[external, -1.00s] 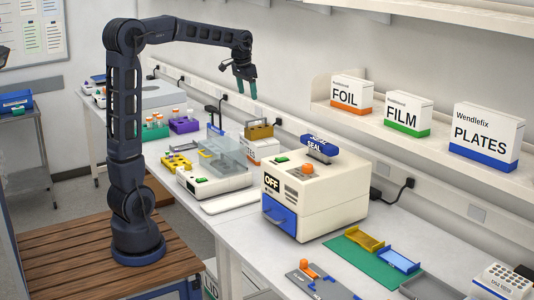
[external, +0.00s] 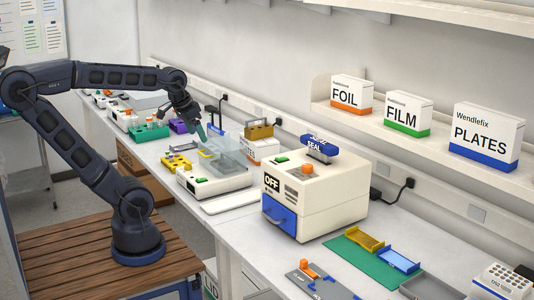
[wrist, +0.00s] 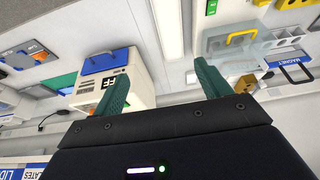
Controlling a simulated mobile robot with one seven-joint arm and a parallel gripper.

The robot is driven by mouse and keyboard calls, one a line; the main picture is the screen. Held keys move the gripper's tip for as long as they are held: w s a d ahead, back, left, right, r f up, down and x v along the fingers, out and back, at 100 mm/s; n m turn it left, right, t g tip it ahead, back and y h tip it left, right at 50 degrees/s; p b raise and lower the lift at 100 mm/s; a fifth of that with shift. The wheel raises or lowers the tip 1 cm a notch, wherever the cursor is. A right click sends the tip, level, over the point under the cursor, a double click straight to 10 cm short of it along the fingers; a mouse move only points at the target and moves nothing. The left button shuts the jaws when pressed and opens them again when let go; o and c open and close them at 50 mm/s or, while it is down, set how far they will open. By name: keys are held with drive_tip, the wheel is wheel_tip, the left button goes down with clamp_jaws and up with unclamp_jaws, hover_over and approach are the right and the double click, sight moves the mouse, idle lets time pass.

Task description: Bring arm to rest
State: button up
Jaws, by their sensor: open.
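My gripper (external: 203,131) hangs from my bent arm in the external view, above the bench beside the clear-lidded device. Its two green fingers stand apart in the wrist view (wrist: 160,85), with nothing between them. My arm reaches from its base on the wooden platform (external: 60,255), with the elbow bent far out to the left.
A wall shelf (external: 420,145) holds FOIL, FILM and PLATES boxes. The sealer also shows in the wrist view (wrist: 118,75).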

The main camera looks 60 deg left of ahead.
drive_tip(key=shift+s+d+f, duration=0.15)
drive_tip(key=shift+s+f, duration=0.3)
drive_tip(key=shift+s, duration=0.15)
drive_tip(key=shift+s+d+f, duration=0.15)
drive_tip(key=shift+s+f, duration=0.25)
drive_tip(key=shift+s, duration=0.15)
idle(0.5)
